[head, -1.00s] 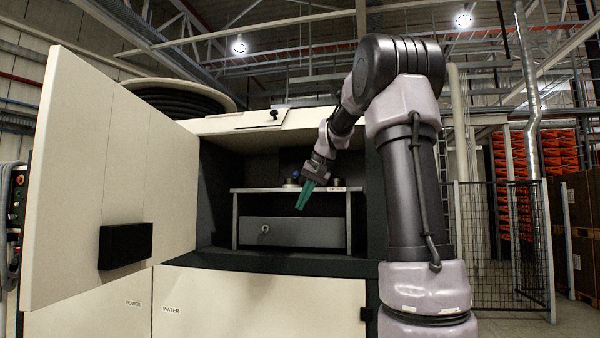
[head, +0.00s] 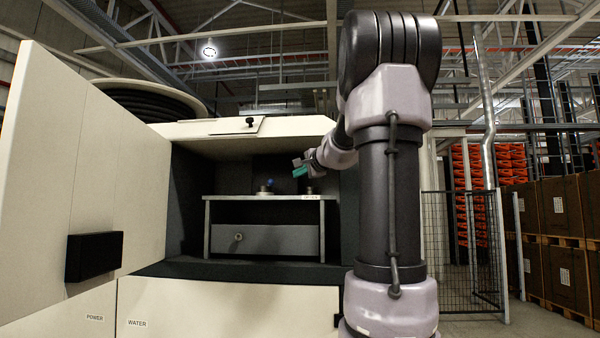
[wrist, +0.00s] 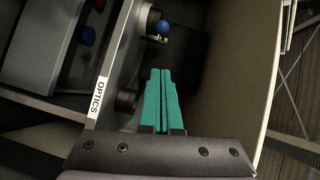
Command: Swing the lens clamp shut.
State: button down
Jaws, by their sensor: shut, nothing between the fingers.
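My gripper (head: 300,172), with green fingers, is in the upper part of the open cabinet bay, above the right half of the shelf. In the wrist view its fingers (wrist: 161,72) are shut together and empty. A blue ball knob (wrist: 163,27) lies ahead of the fingertips, apart from them, beside a pale metal part. I take it for the lens clamp's handle; the clamp's shape and swing position are unclear. A dark round mount (wrist: 126,99) sits left of the fingers, by the OPTICS label (wrist: 97,97). A small round fitting (head: 264,190) stands on the shelf (head: 225,198).
The cabinet door (head: 85,170) stands open at left, with a black box (head: 94,256) on it. The bay's roof edge (head: 190,129) is above my gripper. A grey drawer-like box (head: 275,239) is under the shelf.

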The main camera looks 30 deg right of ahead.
aim_at(272, 184)
jog(key=w, duration=0.5)
jog(key=shift+w+a+f, duration=0.1)
jog(key=shift+w+f, duration=0.25)
jog(key=shift+f, duration=0.05)
jog(key=shift+w+a+f, duration=0.15)
jog(key=shift+w+a, duration=0.5)
jog(key=shift+a, duration=0.3)
jog(key=shift+w+a+f, duration=0.1)
jog(key=shift+w+a, duration=0.1)
jog(key=shift+w, duration=0.1)
jog(key=shift+w+a, duration=0.15)
jog(key=a, duration=0.2)
jog(key=w+a, duration=0.1)
jog(key=a, duration=0.1)
jog(key=shift+w+a, duration=0.2)
